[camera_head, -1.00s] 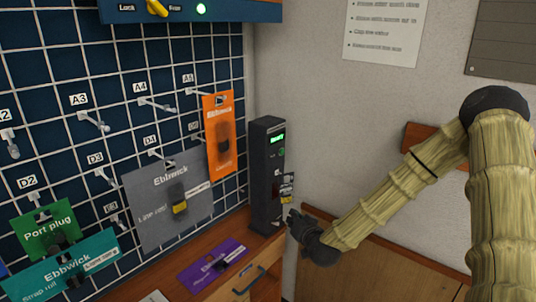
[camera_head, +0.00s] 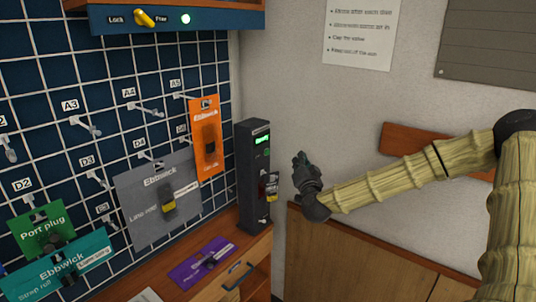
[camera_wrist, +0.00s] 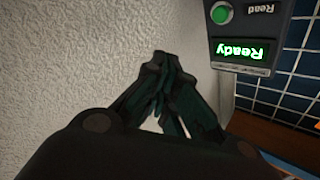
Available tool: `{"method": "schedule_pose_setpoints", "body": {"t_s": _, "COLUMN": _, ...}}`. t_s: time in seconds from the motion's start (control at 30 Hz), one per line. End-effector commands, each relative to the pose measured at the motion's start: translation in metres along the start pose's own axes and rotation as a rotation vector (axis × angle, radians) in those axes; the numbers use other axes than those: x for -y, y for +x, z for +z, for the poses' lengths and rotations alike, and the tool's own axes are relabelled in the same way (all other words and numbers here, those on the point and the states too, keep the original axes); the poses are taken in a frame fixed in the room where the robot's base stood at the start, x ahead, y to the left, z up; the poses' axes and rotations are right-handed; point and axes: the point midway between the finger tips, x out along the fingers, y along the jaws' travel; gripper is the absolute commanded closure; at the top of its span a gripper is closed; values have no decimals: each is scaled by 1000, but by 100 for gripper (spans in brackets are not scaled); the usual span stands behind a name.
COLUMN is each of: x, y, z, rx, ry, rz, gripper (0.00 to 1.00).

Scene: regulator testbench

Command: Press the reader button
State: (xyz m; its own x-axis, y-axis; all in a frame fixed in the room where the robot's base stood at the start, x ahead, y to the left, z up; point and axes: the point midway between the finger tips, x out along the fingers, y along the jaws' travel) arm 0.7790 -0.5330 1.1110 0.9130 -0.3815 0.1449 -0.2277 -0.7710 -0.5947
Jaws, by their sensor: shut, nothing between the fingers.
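The reader (camera_head: 253,190) is a tall dark box standing on the wooden counter by the corner, with a lit green display (camera_head: 262,139). In the wrist view, the display (camera_wrist: 240,50) reads "Ready" upside down. The round green button (camera_wrist: 221,13) sits beside the word "Read", at the top of that view. My gripper (camera_head: 300,158) is shut and empty, to the right of the reader and apart from it, at about the height of its upper half. In the wrist view my gripper's fingertips (camera_wrist: 160,58) are together, left of the reader's face.
A pegboard (camera_head: 60,100) with hanging cards, including an orange card (camera_head: 204,160) and a grey card (camera_head: 140,210), fills the left. A purple card (camera_head: 190,268) lies on the counter. The wall (camera_head: 290,70) is close behind my gripper.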

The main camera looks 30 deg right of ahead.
Motion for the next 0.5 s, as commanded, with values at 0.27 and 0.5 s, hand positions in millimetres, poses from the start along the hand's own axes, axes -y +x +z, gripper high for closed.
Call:
{"method": "schedule_pose_setpoints", "body": {"t_s": 0.27, "x": 1, "y": 2, "z": 3, "rx": 2, "ry": -1, "rz": -1, "gripper": 100}}
{"method": "schedule_pose_setpoints", "body": {"t_s": 0.5, "x": 8, "y": 14, "z": 14, "rx": 2, "ry": -3, "rz": 0, "gripper": 100}}
